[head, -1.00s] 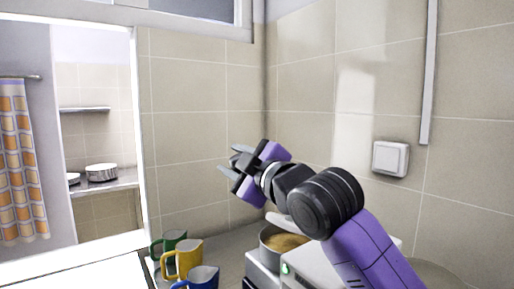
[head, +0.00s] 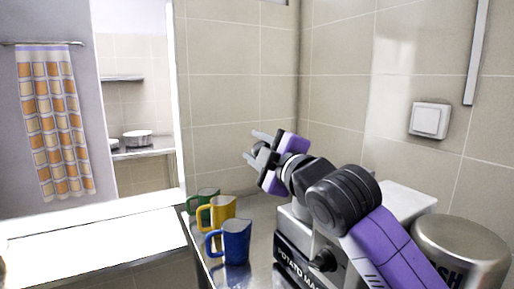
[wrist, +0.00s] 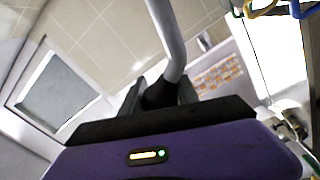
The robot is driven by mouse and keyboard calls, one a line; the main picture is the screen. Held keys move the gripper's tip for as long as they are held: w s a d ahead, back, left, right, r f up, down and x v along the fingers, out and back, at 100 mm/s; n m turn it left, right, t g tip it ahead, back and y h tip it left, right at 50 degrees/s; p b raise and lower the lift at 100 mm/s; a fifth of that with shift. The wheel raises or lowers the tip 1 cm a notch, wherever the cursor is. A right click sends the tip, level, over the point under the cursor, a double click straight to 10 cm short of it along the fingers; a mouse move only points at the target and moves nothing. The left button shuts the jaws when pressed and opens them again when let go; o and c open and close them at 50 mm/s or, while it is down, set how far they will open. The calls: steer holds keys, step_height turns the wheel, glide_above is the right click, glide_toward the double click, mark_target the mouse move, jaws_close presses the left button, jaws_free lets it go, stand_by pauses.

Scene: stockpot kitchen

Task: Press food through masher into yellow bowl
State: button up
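The masher (head: 292,262) is a boxy pale machine with a dark front panel whose lettering starts "POTATO". My arm covers much of it. My gripper (head: 254,146) is up in the air at the machine's left, its fingers spread apart, with nothing clearly held in the head view. In the wrist view a grey curved bar (wrist: 168,35) runs down between the dark fingers; I cannot tell what it is or whether they touch it. The food is hidden now. I see no yellow bowl, only a yellow mug (head: 222,213).
A blue mug (head: 236,246) and a green mug (head: 203,197) stand by the yellow mug on the counter. A large metal container (head: 458,240) is at the right. A wall switch (head: 429,120) and a checked curtain (head: 55,125) are behind.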

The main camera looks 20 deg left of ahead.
steer(key=o, duration=0.4)
steer(key=shift+b+v, duration=0.4)
steer(key=shift+v, duration=3.55)
steer(key=shift+w, duration=0.1)
